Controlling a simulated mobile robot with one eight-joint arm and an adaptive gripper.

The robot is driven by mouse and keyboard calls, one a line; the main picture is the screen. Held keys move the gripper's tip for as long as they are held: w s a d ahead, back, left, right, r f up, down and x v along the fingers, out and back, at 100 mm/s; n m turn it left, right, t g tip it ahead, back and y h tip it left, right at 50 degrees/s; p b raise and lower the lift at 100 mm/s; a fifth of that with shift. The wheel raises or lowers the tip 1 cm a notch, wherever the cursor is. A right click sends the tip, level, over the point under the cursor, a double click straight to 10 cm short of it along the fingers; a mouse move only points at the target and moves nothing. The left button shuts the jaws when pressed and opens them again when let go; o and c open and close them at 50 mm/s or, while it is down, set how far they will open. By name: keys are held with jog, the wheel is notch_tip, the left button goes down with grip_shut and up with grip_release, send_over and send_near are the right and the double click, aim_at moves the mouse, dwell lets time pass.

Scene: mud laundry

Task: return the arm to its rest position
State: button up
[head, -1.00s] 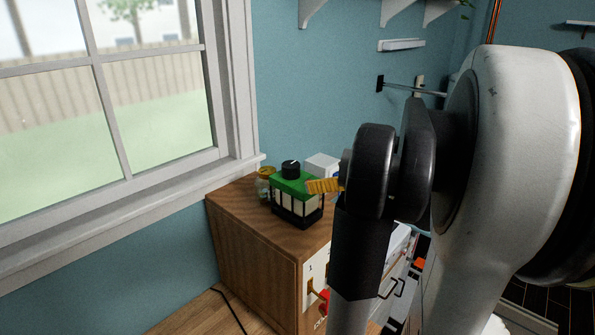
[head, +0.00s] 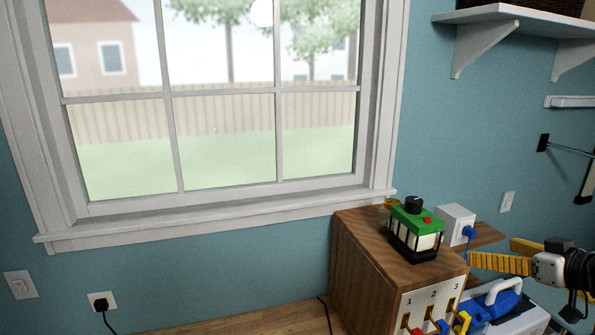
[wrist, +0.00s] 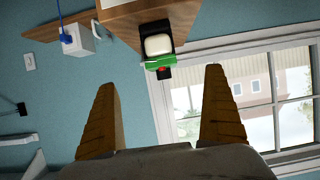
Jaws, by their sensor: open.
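My gripper (head: 492,252) is at the right edge of the head view, with its two yellow fingers pointing left. The fingers are spread apart with nothing between them. In the wrist view my gripper (wrist: 160,82) shows both fingers from behind, open and empty. The wrist picture is upside down. My gripper appears to the right of the wooden cabinet (head: 352,270) in the head view. Most of my arm is out of the head view.
A green-topped device (head: 412,232) with a black knob stands on the cabinet. A white box (head: 456,222) with a blue plug is behind it. Numbered switches (head: 432,298) are on the cabinet front. A blue and white case (head: 500,308) lies below my gripper. A window (head: 225,150) fills the left.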

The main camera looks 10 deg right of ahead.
jog(key=w+a+f+g+b, duration=0.2)
jog(key=w+a+f+b, duration=0.3)
jog(key=a+f, duration=0.45)
jog(key=s+a+f+g+b, duration=0.1)
jog(key=s+a+f+b, duration=0.3)
jog(key=a+f+b, duration=0.4)
jog(key=s+a+f+g+b, duration=0.2)
jog(key=s+a+f+b, duration=0.2)
jog(key=a+f+b, duration=0.5)
jog(key=s+a+f+g+h+b, duration=0.1)
jog(key=s+a+f+b, duration=0.3)
jog(key=a+f+b, duration=0.4)
notch_tip(320, 180, down, 8)
jog(key=shift+s+a+r+m+b, duration=0.15)
jog(key=shift+m+b, duration=0.25)
jog(key=shift+b, duration=0.7)
jog(key=shift+s, duration=0.1)
